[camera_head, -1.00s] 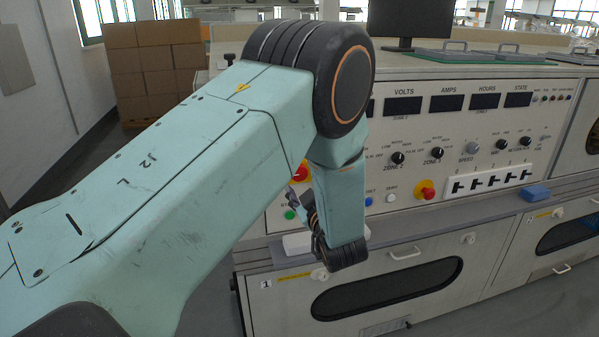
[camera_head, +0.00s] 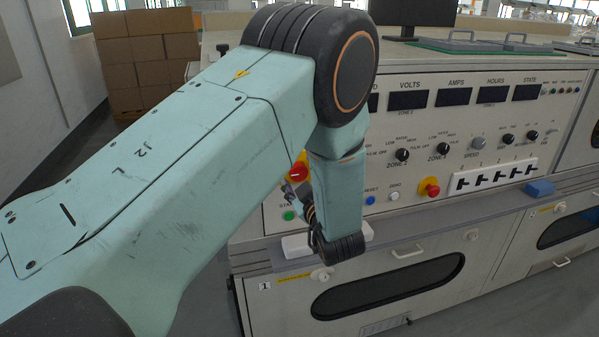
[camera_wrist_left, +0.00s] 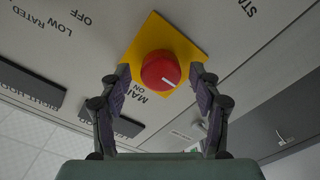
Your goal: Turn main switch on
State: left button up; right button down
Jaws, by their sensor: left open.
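The main switch is a round red knob (camera_wrist_left: 161,70) with a white mark, on a yellow plate (camera_wrist_left: 184,37) on the panel. Printing beside it reads "MAIN" and "ON". In the left wrist view my left gripper (camera_wrist_left: 161,80) is open, with one finger on each side of the knob. Whether the fingers touch it I cannot tell. In the head view the red knob (camera_head: 298,171) shows at the edge of my left arm, which hides most of the area around it. My right gripper is not in view.
The console (camera_head: 390,160) carries dark displays, black knobs and a red mushroom button (camera_head: 430,187) on yellow to the right. A green button (camera_head: 289,215) sits below the switch. A blue block (camera_head: 539,188) lies on the ledge. Cardboard boxes (camera_head: 150,60) stand behind left.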

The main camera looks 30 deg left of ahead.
pick_arm(q)
jog(key=shift+a, duration=0.25)
jog(key=shift+w+f, duration=0.15)
jog(key=shift+w, duration=0.05)
jog(key=shift+s+d+r, duration=0.15)
jog(key=shift+s+r, duration=0.05)
jog(key=c, duration=0.4)
jog(key=shift+w+f, duration=0.1)
jog(key=c, duration=0.7)
